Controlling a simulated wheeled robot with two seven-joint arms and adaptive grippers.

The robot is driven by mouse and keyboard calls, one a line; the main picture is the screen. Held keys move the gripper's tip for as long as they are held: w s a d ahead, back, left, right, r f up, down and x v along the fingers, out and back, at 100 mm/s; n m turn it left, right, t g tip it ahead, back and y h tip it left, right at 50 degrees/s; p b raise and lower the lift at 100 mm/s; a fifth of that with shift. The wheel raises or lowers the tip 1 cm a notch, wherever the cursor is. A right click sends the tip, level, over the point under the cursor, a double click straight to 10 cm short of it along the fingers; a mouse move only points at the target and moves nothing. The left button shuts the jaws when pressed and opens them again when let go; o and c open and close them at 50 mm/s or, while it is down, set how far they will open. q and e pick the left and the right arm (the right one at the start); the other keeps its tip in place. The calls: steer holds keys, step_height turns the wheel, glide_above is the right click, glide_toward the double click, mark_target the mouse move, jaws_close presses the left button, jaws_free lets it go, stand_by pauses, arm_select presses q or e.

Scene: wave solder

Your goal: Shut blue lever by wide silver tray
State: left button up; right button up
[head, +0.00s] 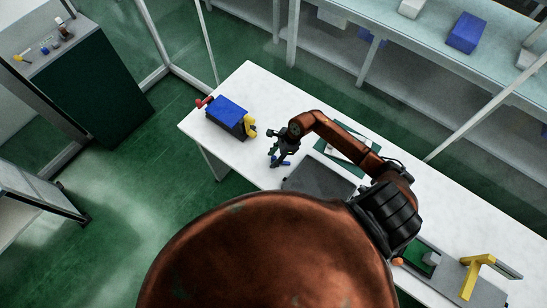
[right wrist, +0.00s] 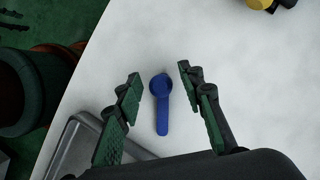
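The blue lever (right wrist: 161,105) lies on the white table. It has a round head and a straight handle pointing toward the bottom of the right wrist view. In the head view a small bit of the lever (head: 286,163) shows beneath my right gripper. The right gripper (right wrist: 157,85) is open, its two green-padded fingers on either side of the lever and apart from it. In the head view the right gripper (head: 277,163) hangs just over the lever. The wide silver tray (head: 318,177) sits beside the lever; its rim (right wrist: 68,133) shows at lower left in the wrist view. My left gripper is not in view.
A blue-topped box (head: 228,110) with red and yellow parts stands at the table's left end. A green board (head: 345,144) lies behind the tray. A yellow-handled fixture (head: 476,274) stands at the right. The table (head: 256,84) is bare behind the lever.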

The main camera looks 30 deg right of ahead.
steer(key=shift+c, duration=0.3)
jaws_close()
stand_by(0.5)
